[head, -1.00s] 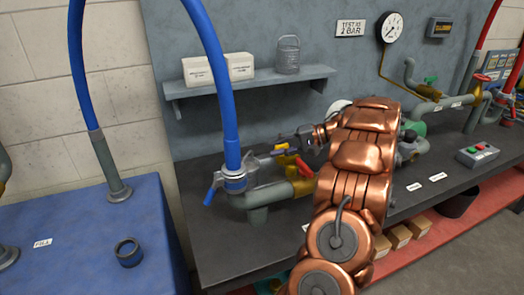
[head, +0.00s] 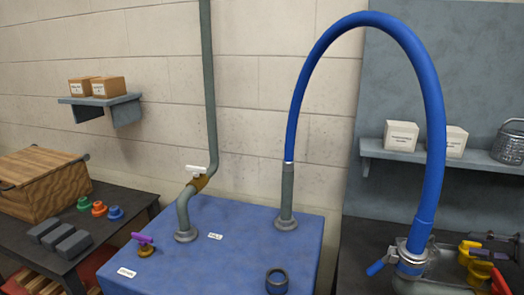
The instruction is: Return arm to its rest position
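My copper-coloured arm is out of the picture. Dark grey parts at the right edge look like the tips of my gripper (head: 492,238), cut off by the frame. They are close to a valve with yellow, purple and red parts (head: 478,255) on the dark bench. I cannot tell whether the fingers are open, or whether they touch the valve. A thick blue hose (head: 432,130) arches from a grey pipe stub on the blue tank to a clamped coupling (head: 411,257) with a blue lever on the bench.
The blue tank (head: 255,240) carries a dark ring fitting (head: 277,281), a purple-handled valve (head: 143,241) and a tall grey pipe (head: 208,90). A wooden crate (head: 42,180) stands on the left table. Wall shelves hold boxes (head: 402,136) and a metal basket (head: 509,146).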

